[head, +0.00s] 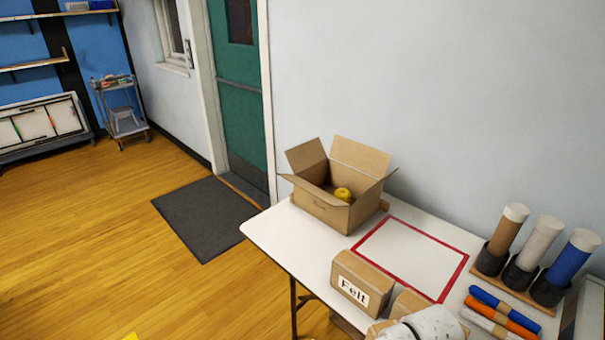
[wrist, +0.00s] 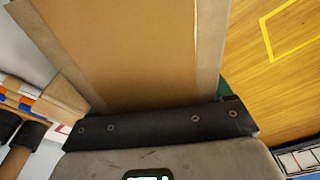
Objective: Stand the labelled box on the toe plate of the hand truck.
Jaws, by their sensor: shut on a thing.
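The labelled box (head: 362,283) is brown cardboard with a white "Felt" label, low in the head view by the front edge of the white table. My gripper (head: 402,322) is at the bottom of the head view, just right of the box and partly cut off.
On the table (head: 280,230) stand an open carton (head: 320,208) with a yellow item, a red-bordered rectangle (head: 440,242), upright tubes (head: 540,243) and coloured rolls (head: 508,312). A dark mat (head: 205,215) lies before the green door (head: 238,100). The wooden floor (head: 110,240) left of the table is largely clear.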

